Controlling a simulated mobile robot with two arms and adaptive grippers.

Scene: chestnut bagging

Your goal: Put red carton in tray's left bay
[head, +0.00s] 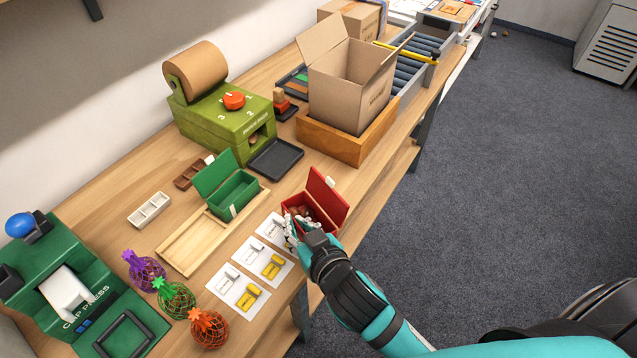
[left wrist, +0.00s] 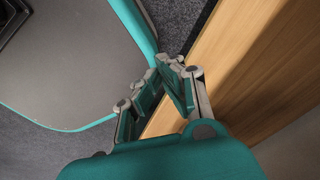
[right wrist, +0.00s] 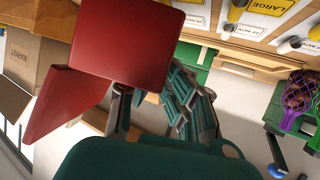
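The red carton (head: 330,213), lid (head: 327,185) raised and brown chestnuts inside, is near the table's front edge. My right gripper (head: 301,228) is at its near left side. In the right wrist view a large red face of the carton (right wrist: 122,45) covers part of one finger of my right gripper (right wrist: 148,100); the other is beside its edge. Whether they clamp it is unclear. The pale wooden tray (head: 188,256) has a green carton (head: 236,196) at its far end; its near, left bay is empty.
Label cards (head: 238,288) lie between tray and front edge. Netted chestnut bags (head: 175,299) and a green clip press (head: 60,285) are at lower left. A green machine (head: 225,122), a dark tray (head: 275,158) and a cardboard box (head: 350,90) in a wooden frame stand beyond.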

